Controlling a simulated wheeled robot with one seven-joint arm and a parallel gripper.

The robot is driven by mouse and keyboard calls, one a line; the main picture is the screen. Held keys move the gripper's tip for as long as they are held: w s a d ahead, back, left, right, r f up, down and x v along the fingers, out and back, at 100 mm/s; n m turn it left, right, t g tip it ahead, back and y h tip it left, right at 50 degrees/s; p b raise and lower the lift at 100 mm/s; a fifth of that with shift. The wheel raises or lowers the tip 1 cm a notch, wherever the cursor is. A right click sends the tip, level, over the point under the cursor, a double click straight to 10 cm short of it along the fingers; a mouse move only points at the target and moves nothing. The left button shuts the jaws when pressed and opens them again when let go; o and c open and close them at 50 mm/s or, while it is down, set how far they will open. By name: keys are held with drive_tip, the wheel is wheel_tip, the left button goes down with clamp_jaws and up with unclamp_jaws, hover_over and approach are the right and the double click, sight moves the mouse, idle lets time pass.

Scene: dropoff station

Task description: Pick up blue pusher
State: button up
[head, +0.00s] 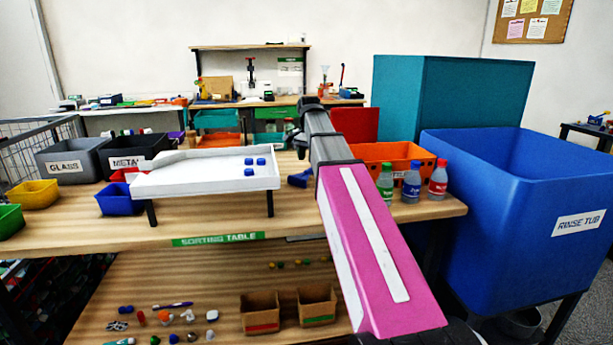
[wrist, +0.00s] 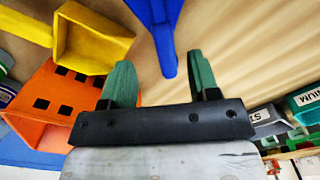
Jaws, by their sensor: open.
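The blue pusher (head: 299,179) lies on the sorting table (head: 400,222), between the white tray and my arm in the head view. In the wrist view the blue pusher (wrist: 158,22) comes in from the top edge, and its narrow end reaches between the green fingertips. My gripper (wrist: 160,62) is open, with one finger on each side of that narrow end. No contact shows, and the height gap is hard to judge.
A white tray (head: 180,182) with blue caps stands left of the pusher. An orange crate (head: 378,160) and several bottles (head: 411,184) stand to the right. In the wrist view the orange crate (wrist: 60,95) and a yellow scoop-like thing (wrist: 95,38) lie left of the fingers.

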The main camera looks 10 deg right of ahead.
sight(307, 170)
drive_tip(key=shift+a+f, duration=0.15)
drive_tip(key=shift+f, duration=1.25)
drive_tip(key=shift+a+f, duration=0.15)
drive_tip(key=shift+f, duration=1.25)
clamp_jaws()
